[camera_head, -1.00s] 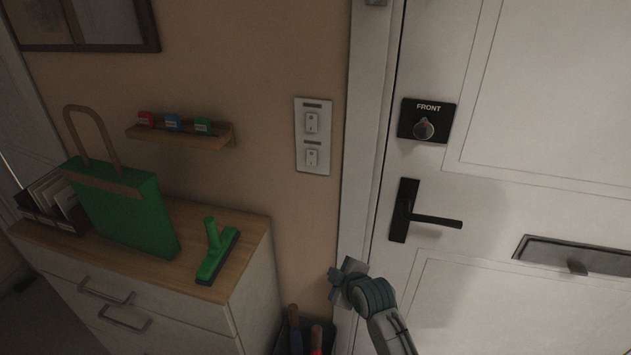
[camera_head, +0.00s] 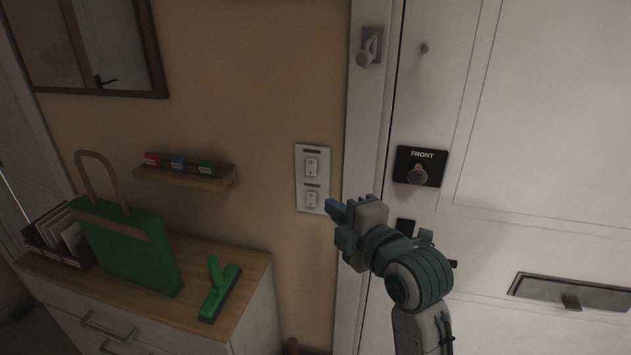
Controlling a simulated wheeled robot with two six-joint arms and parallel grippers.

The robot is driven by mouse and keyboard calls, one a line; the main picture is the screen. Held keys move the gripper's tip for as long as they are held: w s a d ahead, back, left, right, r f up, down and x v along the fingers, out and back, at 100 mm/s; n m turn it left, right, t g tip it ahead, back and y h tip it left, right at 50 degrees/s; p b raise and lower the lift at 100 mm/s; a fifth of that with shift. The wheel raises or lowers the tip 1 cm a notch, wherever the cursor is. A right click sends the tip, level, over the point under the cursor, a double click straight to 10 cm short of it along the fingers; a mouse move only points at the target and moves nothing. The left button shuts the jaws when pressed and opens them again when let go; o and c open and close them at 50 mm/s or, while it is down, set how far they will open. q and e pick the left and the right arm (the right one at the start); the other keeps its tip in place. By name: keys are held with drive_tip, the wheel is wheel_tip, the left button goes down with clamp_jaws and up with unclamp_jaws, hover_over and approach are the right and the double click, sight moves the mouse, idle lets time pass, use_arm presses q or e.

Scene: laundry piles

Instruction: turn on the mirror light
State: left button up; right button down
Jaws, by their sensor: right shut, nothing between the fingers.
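A white switch plate (camera_head: 299,191) with two rocker switches, one above the other, is on the wall left of the door frame. The upper switch (camera_head: 311,165) and the lower switch (camera_head: 311,198) each have a dark label strip above them, too small to read. A framed mirror (camera_head: 160,62) hangs at the upper left; it looks dark and no lit lamp shows. My right gripper (camera_head: 338,212) is shut and empty, its tips pointing left just beside the lower right corner of the plate. I cannot tell whether it touches the plate. My left gripper is out of view.
The white door (camera_head: 560,110) has a lock plate marked FRONT (camera_head: 404,165) and a letter slot (camera_head: 570,292). A small shelf (camera_head: 190,180) is left of the switches. Below stands a cabinet (camera_head: 245,265) with a green bag (camera_head: 135,250) and a green brush (camera_head: 222,285).

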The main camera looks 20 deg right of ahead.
drive_tip(key=x, duration=0.2)
drive_tip(key=p, duration=0.2)
approach(306, 173)
drive_tip(key=w+a, duration=0.3)
drive_tip(key=shift+w+d+f+p, duration=0.2)
drive_tip(key=shift+w+d+p, duration=0.5)
drive_tip(key=shift+w, duration=0.4)
drive_tip(key=shift+w+d+f, duration=0.15)
drive_tip(key=shift+w+d, duration=0.1)
drive_tip(key=shift+d, duration=0.05)
drive_tip(key=shift+a, duration=0.15)
